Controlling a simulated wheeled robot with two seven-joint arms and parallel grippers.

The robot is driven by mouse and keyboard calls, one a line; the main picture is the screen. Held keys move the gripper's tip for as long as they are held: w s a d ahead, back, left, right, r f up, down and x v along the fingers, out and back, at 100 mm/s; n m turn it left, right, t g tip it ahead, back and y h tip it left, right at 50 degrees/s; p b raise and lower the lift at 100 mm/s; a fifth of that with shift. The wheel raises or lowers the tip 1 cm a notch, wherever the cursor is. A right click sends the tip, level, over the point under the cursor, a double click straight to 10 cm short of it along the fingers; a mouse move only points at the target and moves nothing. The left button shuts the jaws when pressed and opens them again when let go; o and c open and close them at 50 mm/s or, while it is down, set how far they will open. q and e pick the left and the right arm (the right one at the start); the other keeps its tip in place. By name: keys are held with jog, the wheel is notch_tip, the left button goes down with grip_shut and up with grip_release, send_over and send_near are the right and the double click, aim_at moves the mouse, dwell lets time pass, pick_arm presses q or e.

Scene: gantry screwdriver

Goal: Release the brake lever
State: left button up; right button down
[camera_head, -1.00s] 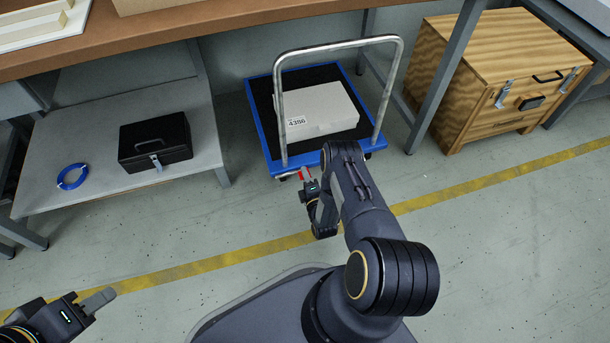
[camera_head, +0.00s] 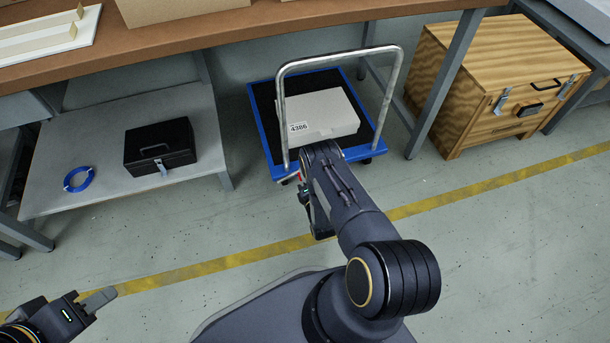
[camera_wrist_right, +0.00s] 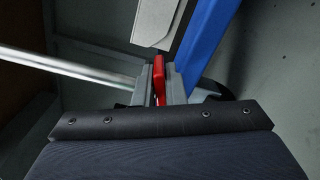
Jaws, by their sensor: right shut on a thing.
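The red brake lever (camera_wrist_right: 159,78) shows in the right wrist view, between the two grey fingers of my right gripper (camera_wrist_right: 161,88). The fingers are shut on it. In the head view my right arm reaches to the near edge of the blue-rimmed cart (camera_head: 262,140), and its forearm and wrist hide most of that gripper and lever. A small spot of red shows there, at the cart's front left corner. My left gripper (camera_head: 99,299) is at the lower left, away from the cart and holding nothing that I can see. Its finger gap is not clear.
A light grey box (camera_head: 325,112) labelled 4386 lies on the cart under its metal handle (camera_head: 282,100). A black case (camera_head: 160,147) and a blue coil (camera_head: 78,179) rest on the left shelf. A wooden crate (camera_head: 470,115) stands at right. The floor in front is clear.

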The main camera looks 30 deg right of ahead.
jog(key=c, duration=1.5)
grip_release()
jog(key=p+v, duration=0.2)
jog(key=v, duration=0.5)
jog(key=shift+s+a+p, duration=0.1)
jog(key=shift+s+p, duration=0.2)
jog(key=shift+s, duration=0.1)
